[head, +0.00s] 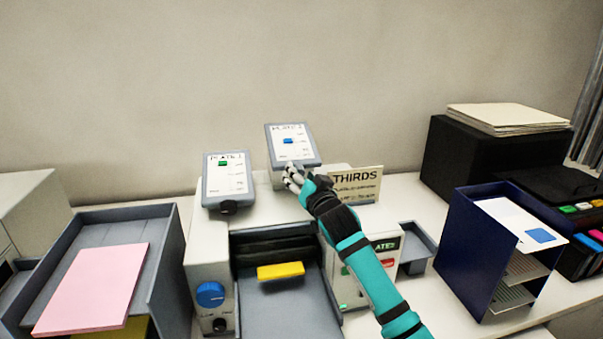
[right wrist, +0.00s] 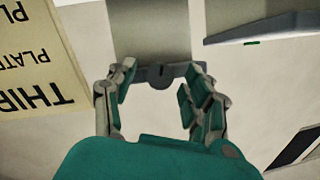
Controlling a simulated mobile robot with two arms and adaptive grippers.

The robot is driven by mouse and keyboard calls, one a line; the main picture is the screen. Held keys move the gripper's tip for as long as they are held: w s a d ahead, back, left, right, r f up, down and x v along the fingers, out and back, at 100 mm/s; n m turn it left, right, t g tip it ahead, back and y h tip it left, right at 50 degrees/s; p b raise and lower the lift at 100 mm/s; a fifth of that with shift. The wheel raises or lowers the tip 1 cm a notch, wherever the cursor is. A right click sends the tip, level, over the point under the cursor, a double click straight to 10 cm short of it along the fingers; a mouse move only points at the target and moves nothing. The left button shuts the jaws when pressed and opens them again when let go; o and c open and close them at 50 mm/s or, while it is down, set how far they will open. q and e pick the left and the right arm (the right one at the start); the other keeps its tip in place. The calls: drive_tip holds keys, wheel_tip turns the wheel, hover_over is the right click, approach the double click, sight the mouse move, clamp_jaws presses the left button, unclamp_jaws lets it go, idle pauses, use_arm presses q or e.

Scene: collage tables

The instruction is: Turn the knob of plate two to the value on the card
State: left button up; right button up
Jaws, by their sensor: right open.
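The plate two panel (head: 291,142) stands tilted on top of the machine, with a blue marker on its white scale. Its label is small but appears to read PLATE 2. My right gripper (head: 291,178) is at this panel's lower edge and hides its knob in the head view. In the right wrist view, the small dark knob (right wrist: 160,72) lies between the tips of my open right fingers (right wrist: 160,84), with gaps on both sides. The card (head: 357,179) reads THIRDS, with smaller lines I cannot fully read. My left gripper is not in view.
The plate one panel (head: 227,176), with a green marker and its own knob (head: 228,207), stands close left. The machine (head: 208,268) has a blue dial and a yellow piece. A blue rack (head: 467,250) stands right; a grey tray (head: 168,250) with pink paper lies left.

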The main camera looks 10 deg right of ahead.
drive_tip(key=shift+c, duration=0.3)
clamp_jaws()
idle(0.3)
drive_tip(key=shift+a+n+h+b, duration=0.2)
drive_tip(key=shift+n+h+b, duration=0.2)
drive_tip(key=shift+n+h, duration=0.5)
drive_tip(key=shift+f+n+h+b, duration=0.1)
drive_tip(key=shift+n+h+b, duration=0.55)
drive_tip(key=shift+n, duration=0.35)
drive_tip(key=shift+a+n+h+b, duration=0.1)
drive_tip(key=shift+n+h+b, duration=0.8)
drive_tip(key=shift+n, duration=0.2)
drive_tip(key=shift+n+h+b, duration=0.55)
drive_tip(key=shift+n+b, duration=0.35)
